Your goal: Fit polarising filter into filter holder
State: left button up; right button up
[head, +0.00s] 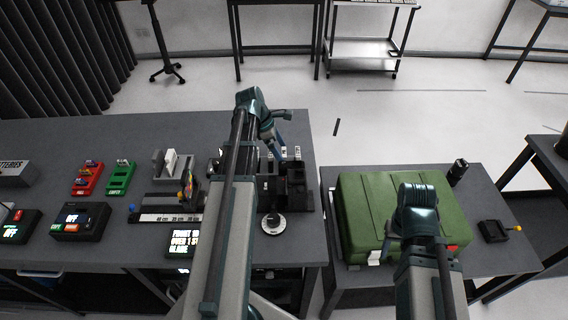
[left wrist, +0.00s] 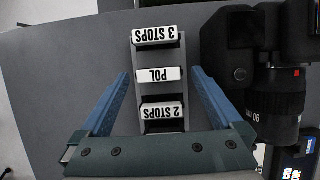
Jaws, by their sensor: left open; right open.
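The polarising filter, labelled POL (left wrist: 158,74), stands in a narrow rack (left wrist: 181,50) between filters labelled 3 STOPS (left wrist: 155,35) and 2 STOPS (left wrist: 162,112). In the head view the white filter tabs (head: 284,153) show behind the black camera (head: 296,186). My left gripper (left wrist: 159,76) is open, its blue fingers on either side of the rack, with nothing held. It also shows in the head view (head: 276,142), beside the filters. The camera's lens (left wrist: 274,105) is right of the rack in the left wrist view. I cannot make out the filter holder. My right gripper's fingers are hidden.
A dial (head: 273,224) lies in front of the camera. A slide with a ruler (head: 165,217), control boxes (head: 80,220) and red and green trays (head: 87,179) are further left. A green case (head: 365,205) fills much of the right table. A gap separates the tables.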

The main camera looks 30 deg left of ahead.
pick_arm(q)
jog(key=b+x, duration=0.2)
jog(key=x, duration=0.1)
jog(key=shift+a+f, duration=0.1)
jog(key=shift+f, duration=0.15)
jog(key=shift+r, duration=0.1)
jog(key=c, duration=1.2)
